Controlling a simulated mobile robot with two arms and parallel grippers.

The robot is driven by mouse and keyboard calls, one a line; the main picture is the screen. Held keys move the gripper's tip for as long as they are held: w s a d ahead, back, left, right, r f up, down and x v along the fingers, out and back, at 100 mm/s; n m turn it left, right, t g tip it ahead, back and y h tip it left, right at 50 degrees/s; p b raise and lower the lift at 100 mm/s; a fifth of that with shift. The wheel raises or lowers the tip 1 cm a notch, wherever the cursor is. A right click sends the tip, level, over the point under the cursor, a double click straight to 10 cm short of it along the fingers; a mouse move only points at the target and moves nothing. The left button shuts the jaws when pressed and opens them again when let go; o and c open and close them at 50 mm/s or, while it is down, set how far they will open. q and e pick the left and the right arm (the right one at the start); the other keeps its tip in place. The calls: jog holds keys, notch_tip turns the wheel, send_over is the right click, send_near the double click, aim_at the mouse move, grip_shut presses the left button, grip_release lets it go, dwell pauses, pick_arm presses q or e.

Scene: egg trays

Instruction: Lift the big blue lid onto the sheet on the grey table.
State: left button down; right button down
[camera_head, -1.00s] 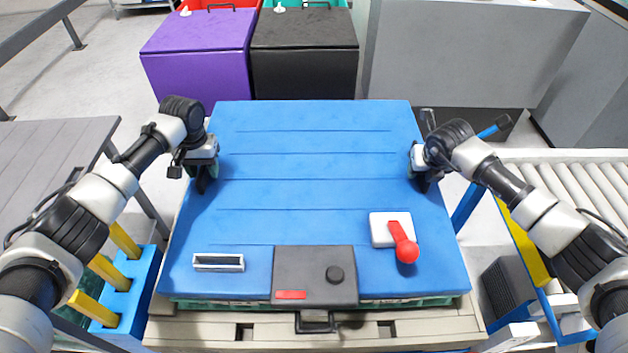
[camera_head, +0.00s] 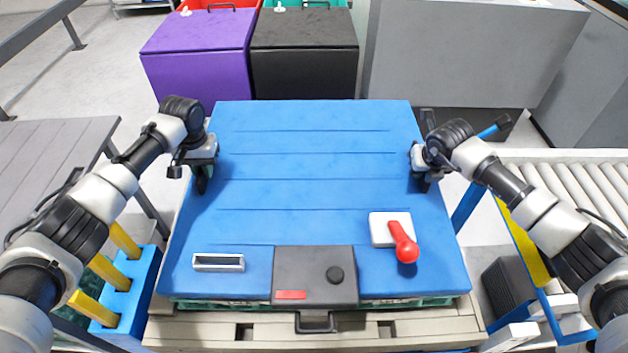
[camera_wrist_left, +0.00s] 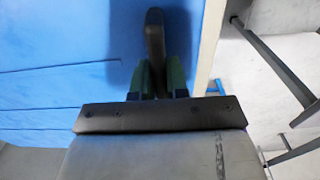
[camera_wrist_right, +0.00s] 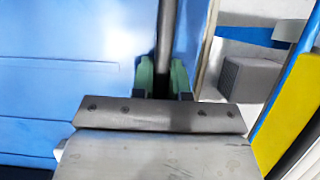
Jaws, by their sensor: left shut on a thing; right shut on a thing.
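The big blue lid (camera_head: 310,185) lies in the middle of the head view, over green trays (camera_head: 405,301) that show only at its front edge. My left gripper (camera_head: 203,181) is at its left edge, shut on a dark upright handle (camera_wrist_left: 154,38) between green fingers. My right gripper (camera_head: 424,181) is at its right edge, shut on a dark handle (camera_wrist_right: 166,35). I cannot tell whether the lid touches what is under it. The grey table (camera_head: 55,150) is at the left. I cannot make out a sheet on it.
A pallet (camera_head: 250,334) shows below the lid's front edge. A black box (camera_head: 313,276), red-handled switch (camera_head: 403,244) and metal tray (camera_head: 218,262) sit near the lid's front. A blue stand with yellow posts (camera_head: 125,285) is at left; a roller conveyor (camera_head: 575,175) is at right. Purple (camera_head: 200,50) and black (camera_head: 304,55) bins stand behind.

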dwell(0.8)
